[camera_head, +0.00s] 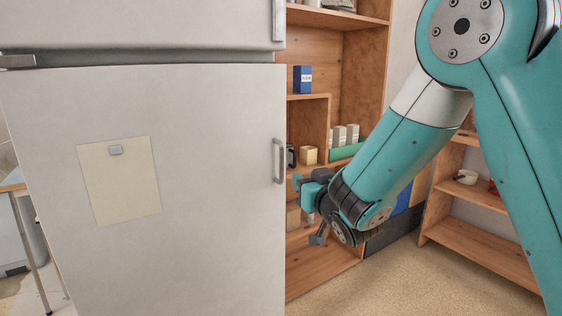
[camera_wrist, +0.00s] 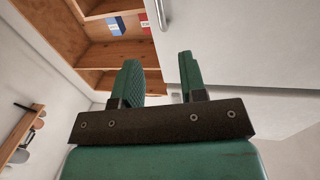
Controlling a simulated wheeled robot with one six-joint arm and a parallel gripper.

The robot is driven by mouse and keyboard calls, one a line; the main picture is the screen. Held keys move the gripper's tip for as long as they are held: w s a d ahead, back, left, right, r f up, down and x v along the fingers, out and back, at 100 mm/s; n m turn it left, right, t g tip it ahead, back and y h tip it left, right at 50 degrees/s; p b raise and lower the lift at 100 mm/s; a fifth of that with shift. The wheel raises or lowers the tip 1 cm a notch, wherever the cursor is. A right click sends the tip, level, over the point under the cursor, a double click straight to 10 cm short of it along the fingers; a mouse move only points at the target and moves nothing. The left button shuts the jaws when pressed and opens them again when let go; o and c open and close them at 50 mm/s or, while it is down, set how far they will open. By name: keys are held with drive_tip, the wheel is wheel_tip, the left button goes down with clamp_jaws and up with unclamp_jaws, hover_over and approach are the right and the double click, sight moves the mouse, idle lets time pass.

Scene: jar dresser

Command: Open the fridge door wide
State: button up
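The white fridge (camera_head: 215,110) stands at the left in the head view. Its large lower door (camera_head: 220,230) is shut and has a vertical grey handle (camera_head: 279,160) near its right edge. The upper door (camera_head: 150,25) is also shut, with its own handle (camera_head: 278,18). My gripper (camera_head: 298,183) is just right of the fridge edge, a little below the lower handle and apart from it. In the wrist view my gripper (camera_wrist: 160,75) is open, with nothing between its fingers. A fridge handle (camera_wrist: 160,14) shows beyond the fingertips; I cannot tell which one.
A wooden shelf unit (camera_head: 360,55) with a blue box (camera_head: 302,79) and small boxes stands behind my gripper. A lower wooden shelf (camera_head: 480,245) is at the right. The speckled floor (camera_head: 400,285) is clear in front. A paper note (camera_head: 120,185) hangs on the lower door.

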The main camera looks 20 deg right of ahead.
sight(282, 159)
drive_tip(key=w+p, duration=0.1)
drive_tip(key=w, duration=0.4)
drive_tip(key=w+a+p, duration=0.1)
drive_tip(key=w+p, duration=0.1)
drive_tip(key=w, duration=0.3)
drive_tip(key=w+a+p, duration=0.1)
drive_tip(key=w, duration=0.5)
clamp_jaws()
